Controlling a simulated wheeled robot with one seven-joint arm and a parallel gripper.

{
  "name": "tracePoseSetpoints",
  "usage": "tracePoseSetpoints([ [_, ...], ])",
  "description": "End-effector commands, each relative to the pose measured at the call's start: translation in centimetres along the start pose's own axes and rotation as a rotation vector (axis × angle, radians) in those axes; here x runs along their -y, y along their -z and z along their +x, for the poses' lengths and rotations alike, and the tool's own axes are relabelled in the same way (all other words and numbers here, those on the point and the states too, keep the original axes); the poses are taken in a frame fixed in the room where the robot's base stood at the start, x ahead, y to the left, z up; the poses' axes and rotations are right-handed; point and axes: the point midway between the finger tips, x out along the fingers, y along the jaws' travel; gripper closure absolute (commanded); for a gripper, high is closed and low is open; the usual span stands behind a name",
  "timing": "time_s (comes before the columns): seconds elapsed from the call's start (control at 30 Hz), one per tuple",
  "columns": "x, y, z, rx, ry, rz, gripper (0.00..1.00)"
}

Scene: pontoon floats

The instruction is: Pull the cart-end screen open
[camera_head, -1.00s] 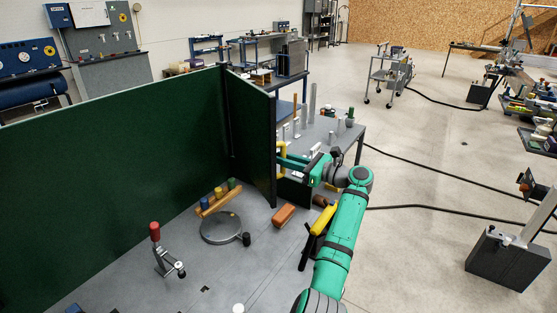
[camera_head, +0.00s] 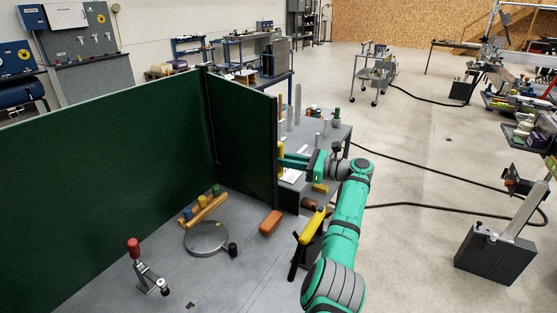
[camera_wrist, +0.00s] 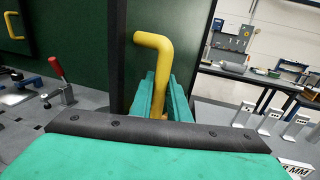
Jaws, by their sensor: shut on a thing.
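The cart-end screen (camera_head: 243,140) is a dark green panel hinged to the long green wall panel. It stands upright, at an angle to the long panel, with its dark-edged free end to the right. A bent yellow handle (camera_wrist: 160,62) stands at that free edge; it also shows small in the head view (camera_head: 281,160). My gripper (camera_head: 284,163) reaches the handle from the right. In the wrist view its green fingers (camera_wrist: 165,100) are closed around the handle's lower part. The handle's lower end is hidden by the gripper.
The grey tabletop holds a red-handled clamp (camera_head: 137,255), a round grey plate (camera_head: 206,238), a wooden block with coloured pegs (camera_head: 203,209) and an orange-brown block (camera_head: 270,222) near the screen's foot. A yellow-handled tool (camera_head: 311,226) lies near my arm. Open floor lies right.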

Motion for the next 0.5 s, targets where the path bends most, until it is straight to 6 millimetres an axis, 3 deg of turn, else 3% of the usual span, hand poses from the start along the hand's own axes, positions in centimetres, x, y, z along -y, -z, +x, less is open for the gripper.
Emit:
tracePoseSetpoints([
  [0.23,-0.06,0.0,0.49,-0.002,-0.003,0.001,1.0],
  [0.27,-0.06,0.0,0.49,-0.002,-0.003,0.001,0.8],
  [0.33,-0.05,0.0,0.44,-0.002,-0.002,0.001,0.66],
  [0.5,-0.02,-0.01,0.23,-0.001,-0.001,0.001,0.66],
])
